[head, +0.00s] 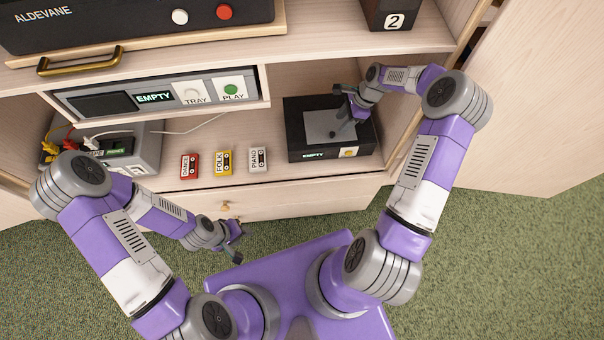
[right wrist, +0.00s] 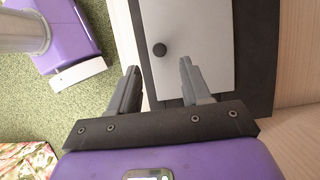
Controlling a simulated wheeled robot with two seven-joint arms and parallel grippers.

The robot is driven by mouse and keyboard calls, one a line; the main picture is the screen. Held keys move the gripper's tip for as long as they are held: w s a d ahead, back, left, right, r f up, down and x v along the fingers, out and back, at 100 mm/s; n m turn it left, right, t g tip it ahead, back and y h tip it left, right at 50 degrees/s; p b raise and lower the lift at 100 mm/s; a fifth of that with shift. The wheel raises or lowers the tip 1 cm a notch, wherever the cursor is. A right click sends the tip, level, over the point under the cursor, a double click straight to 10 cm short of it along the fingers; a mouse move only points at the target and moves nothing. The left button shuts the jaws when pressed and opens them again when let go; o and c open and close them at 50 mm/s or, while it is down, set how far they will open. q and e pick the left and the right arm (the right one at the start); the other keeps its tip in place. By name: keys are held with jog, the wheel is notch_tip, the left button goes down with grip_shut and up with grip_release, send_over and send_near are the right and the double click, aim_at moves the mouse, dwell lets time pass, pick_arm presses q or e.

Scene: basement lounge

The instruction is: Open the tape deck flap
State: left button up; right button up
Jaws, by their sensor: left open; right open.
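The tape deck (head: 297,142) is a black box on the right of the shelf, with a lit "EMPTY" display and a yellow button on its front. Its grey flap (head: 316,124) lies flat on top, shut. In the right wrist view, the flap (right wrist: 207,38) carries a round black knob (right wrist: 160,49). My right gripper (head: 343,112) is open above the deck. In its wrist view the knob lies beyond the fingertips, between their lines, apart from both fingers. My left gripper (head: 236,240) is open and empty in front of the drawer, away from the deck.
Red (head: 189,166), yellow (head: 223,162) and white (head: 257,159) cassettes stand left of the deck. A disc player (head: 160,96) sits above them. A grey box with cables (head: 147,150) is at far left. An open cabinet door (head: 530,110) stands right of my right arm.

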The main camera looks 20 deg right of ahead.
jog(key=s+a+f+n, duration=0.4)
jog(key=s+a+n, duration=0.1)
jog(key=a, duration=0.4)
jog(key=s+a+f+n, duration=0.4)
jog(key=s+a+n, duration=0.1)
jog(key=a, duration=0.4)
jog(key=shift+s+a+f+n+y, duration=0.15)
jog(key=shift+f+n+y, duration=0.15)
jog(key=shift+n+y, duration=0.1)
